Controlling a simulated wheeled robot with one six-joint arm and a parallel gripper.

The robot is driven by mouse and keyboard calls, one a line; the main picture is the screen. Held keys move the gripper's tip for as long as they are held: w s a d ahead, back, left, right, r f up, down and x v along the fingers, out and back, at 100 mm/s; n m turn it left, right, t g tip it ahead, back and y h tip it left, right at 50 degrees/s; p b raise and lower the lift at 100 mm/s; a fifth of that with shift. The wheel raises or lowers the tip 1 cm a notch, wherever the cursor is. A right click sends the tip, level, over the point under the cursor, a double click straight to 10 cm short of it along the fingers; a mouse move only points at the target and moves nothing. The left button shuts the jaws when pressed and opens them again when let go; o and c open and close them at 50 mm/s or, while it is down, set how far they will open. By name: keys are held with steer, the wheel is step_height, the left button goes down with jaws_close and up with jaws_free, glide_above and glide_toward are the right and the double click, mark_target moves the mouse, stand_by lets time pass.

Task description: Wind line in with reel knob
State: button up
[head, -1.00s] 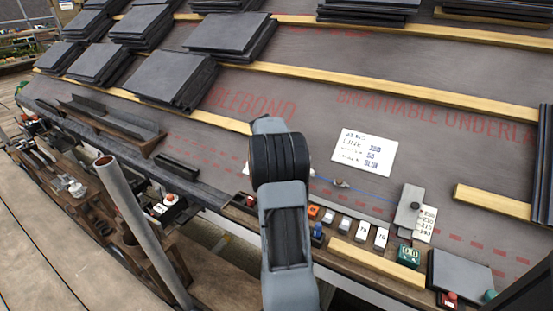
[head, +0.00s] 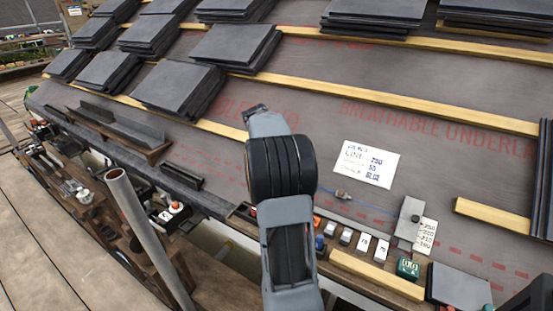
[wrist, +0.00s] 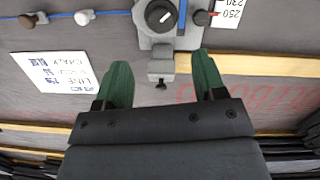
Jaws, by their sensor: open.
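In the wrist view, a pale grey reel body (wrist: 143,37) with a round black knob (wrist: 160,14) is at the top centre, partly cut off by the frame edge. A blue line (wrist: 113,12) runs left from it past a white piece (wrist: 84,17). In the head view, my arm hides the reel, and the blue line (head: 375,207) shows to its right. My gripper (wrist: 162,80) is open and empty, its green fingers apart and short of the knob. A small grey block (wrist: 160,68) lies between the fingertips in the picture; I cannot tell whether they touch it.
A written card (head: 366,161) lies right of my arm. A grey plate with a dark knob (head: 409,219) and a number tag (head: 425,236) stand further right. Stacked slates (head: 178,88) and wooden battens (head: 390,99) cover the upper roof. A metal pole (head: 147,238) rises at left.

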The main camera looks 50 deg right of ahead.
steer(key=shift+p+v, duration=0.3)
steer(key=shift+v, duration=1.35)
